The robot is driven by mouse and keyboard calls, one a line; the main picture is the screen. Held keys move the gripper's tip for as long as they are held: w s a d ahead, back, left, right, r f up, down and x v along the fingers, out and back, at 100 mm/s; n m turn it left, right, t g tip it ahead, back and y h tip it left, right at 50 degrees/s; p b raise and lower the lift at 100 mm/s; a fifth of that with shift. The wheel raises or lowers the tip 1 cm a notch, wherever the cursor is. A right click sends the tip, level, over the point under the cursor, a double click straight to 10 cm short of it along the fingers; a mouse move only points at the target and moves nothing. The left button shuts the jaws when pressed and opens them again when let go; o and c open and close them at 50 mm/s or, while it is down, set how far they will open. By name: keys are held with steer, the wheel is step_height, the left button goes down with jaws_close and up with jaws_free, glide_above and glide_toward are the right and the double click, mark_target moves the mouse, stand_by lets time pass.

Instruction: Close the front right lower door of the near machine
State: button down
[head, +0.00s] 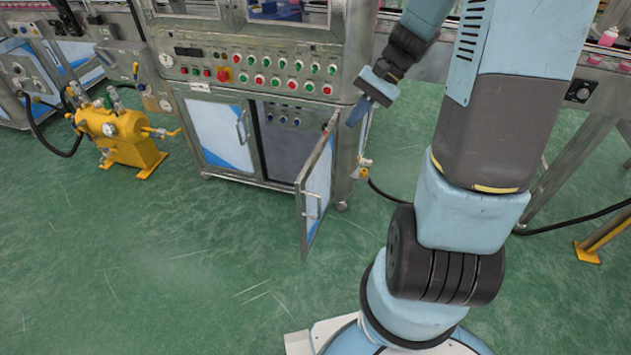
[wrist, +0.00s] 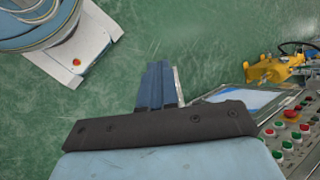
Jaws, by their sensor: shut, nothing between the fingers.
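The near machine (head: 262,60) is a steel cabinet with a button panel. Its front right lower door (head: 318,190) stands wide open, swung out toward me from its right edge, with a bar handle on it. The open compartment (head: 287,140) behind it is dark grey with a few knobs. The front left lower door (head: 218,132) is shut. My gripper (head: 357,115) is shut and empty, close to the right of the open door's upper part. In the wrist view my gripper's blue fingers (wrist: 157,85) are together, beside a thin pale edge; I cannot tell whether they touch it.
A yellow pump unit (head: 118,130) stands on the floor left of the machine. A conveyor (head: 590,75) runs along the right. A black hose (head: 570,226) lies on the floor at right. The green floor in front of the door is clear.

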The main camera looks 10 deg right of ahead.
steer(key=w+d+f+m+t+y, duration=0.1)
steer(key=w+d+f+m+y, duration=0.2)
steer(key=f, duration=0.5)
steer(key=w+f+m+t+y, duration=0.2)
steer(key=f+m+y, duration=0.25)
steer(key=f, duration=0.45)
steer(key=m+t, duration=0.9)
steer(key=m, duration=0.2)
glide_toward(308, 179)
steer(key=x, duration=0.6)
steer(key=shift+s+a+r, duration=0.1)
steer(key=shift+a+r, duration=0.05)
steer(key=shift+a, duration=0.3)
steer(key=shift+w, duration=0.25)
